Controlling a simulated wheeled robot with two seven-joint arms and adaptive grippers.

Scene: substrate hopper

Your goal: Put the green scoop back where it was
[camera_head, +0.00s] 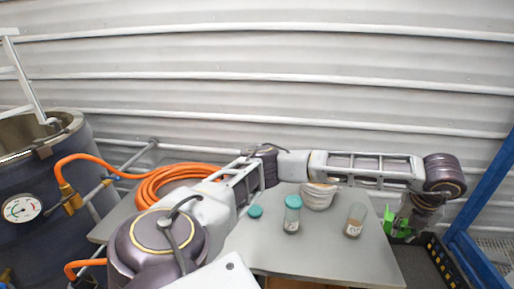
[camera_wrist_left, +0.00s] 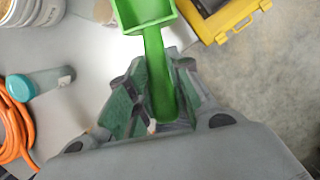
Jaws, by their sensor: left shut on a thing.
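The green scoop (camera_wrist_left: 146,14) is held by its handle in my left gripper (camera_wrist_left: 157,88), with its open square pan pointing away from the fingers in the wrist view. In the head view the scoop (camera_head: 389,221) shows at the right end of my outstretched left arm, by the right edge of the grey table (camera_head: 330,262). My left gripper (camera_head: 408,226) points downward there and partly covers the scoop. Whether the scoop touches anything below is not clear. My right gripper is not in view.
A teal-lidded jar (camera_head: 292,222), a teal lid (camera_head: 255,211), white stacked containers (camera_head: 318,199) and a clear jar (camera_head: 354,223) stand on the table. An orange hose (camera_head: 165,180) lies coiled at left. A yellow-edged case (camera_wrist_left: 236,22) and a blue frame (camera_head: 488,190) are at right.

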